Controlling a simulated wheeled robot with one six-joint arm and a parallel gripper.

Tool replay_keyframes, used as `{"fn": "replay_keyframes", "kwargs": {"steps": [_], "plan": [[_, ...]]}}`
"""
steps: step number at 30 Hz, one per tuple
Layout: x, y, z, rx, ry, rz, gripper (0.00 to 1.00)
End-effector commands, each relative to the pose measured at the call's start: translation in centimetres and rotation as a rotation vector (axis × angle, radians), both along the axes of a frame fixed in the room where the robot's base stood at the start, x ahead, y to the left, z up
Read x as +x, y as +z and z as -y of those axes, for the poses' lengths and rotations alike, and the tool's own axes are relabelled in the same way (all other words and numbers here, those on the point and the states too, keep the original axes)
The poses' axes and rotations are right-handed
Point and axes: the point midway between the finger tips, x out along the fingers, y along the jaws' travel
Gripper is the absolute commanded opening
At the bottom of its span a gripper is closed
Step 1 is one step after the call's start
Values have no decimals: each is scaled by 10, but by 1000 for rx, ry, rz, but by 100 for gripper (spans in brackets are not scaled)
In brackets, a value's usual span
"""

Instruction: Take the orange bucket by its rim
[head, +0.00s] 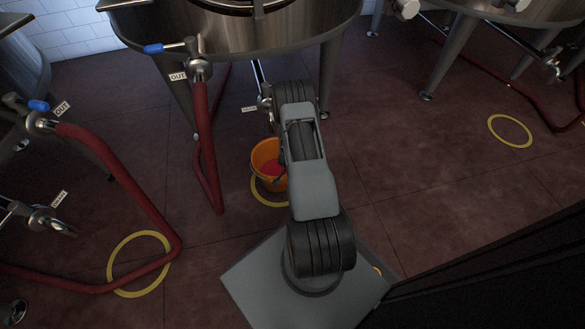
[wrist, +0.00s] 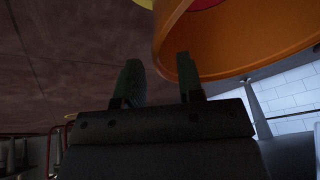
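The orange bucket (head: 264,153) stands upright on the floor beneath the steel tank in the head view, just left of my arm, with something red inside. My arm hides its right side. In the wrist view the bucket (wrist: 225,50) fills the upper right, its curved wall and edge close to my gripper (wrist: 159,62). The two fingers stand apart with a gap between them. The bucket's left edge shows in that gap, and the right finger overlaps the orange wall. I cannot tell whether either finger touches it. In the head view my gripper is hidden behind my arm.
A yellow floor ring (head: 268,201) lies around or beneath the bucket. A red hose (head: 204,135) hangs from the tank outlet left of the bucket, and another red hose (head: 140,200) runs farther left. A tank (head: 240,30) and its legs stand behind. Open floor lies to the right.

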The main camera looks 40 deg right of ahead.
Motion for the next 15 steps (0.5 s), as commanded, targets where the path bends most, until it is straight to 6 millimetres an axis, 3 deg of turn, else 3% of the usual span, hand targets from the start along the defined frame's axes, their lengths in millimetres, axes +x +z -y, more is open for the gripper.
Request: {"fn": "replay_keyframes", "kwargs": {"steps": [1,6,15], "plan": [[2,-12,3,0,-2,1,35],[7,-31,10,0,-1,0,35],[12,-46,16,0,-1,0,35]]}}
